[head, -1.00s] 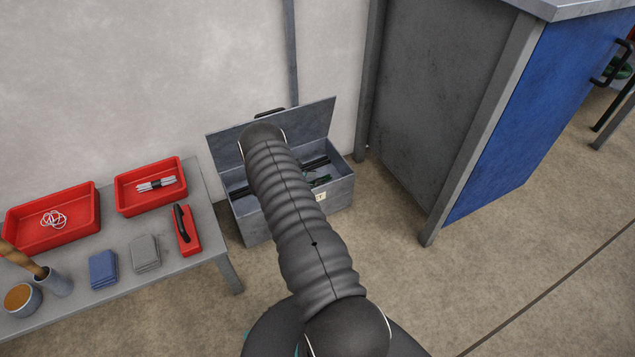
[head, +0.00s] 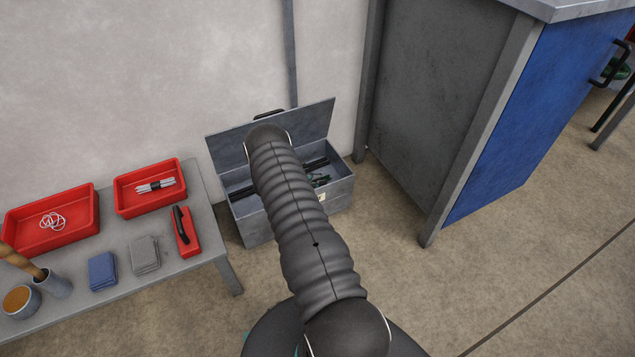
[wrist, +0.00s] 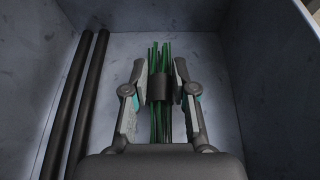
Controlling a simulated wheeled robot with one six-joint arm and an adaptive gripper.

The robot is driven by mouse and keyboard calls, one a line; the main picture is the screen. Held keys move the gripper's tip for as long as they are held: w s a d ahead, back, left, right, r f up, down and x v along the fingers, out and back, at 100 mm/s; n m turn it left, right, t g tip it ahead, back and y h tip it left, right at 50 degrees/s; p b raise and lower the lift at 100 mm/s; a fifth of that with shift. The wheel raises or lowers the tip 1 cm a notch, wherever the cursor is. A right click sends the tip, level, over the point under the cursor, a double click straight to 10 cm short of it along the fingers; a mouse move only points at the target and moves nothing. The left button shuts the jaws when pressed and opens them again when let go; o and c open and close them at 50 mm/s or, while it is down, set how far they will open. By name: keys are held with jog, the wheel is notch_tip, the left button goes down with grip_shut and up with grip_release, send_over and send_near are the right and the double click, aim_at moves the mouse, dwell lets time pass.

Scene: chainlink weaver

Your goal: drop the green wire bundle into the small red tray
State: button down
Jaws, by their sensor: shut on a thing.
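The green wire bundle (wrist: 160,87), thin green strands with a dark band around the middle, is in the wrist view inside the grey metal box. My gripper (wrist: 160,85) is shut on it, with a finger at each side of the dark band. Whether the bundle still touches the box floor I cannot tell. In the head view my arm hides most of the gripper, and a bit of green shows in the box. The small red tray (head: 122,206) stands on the low bench at left and holds white sticks with a dark band.
The open grey box (head: 258,233) stands on the floor with its lid raised; two black rods (wrist: 72,110) lie in it. The bench (head: 208,198) also bears a larger red tray (head: 60,240), folded cloths (head: 103,271) and a red tool (head: 190,240). A blue cabinet (head: 540,115) stands right.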

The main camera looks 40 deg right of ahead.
notch_tip(320, 180, up, 10)
jog(key=shift+f+p, duration=0.15)
jog(key=shift+p, duration=0.15)
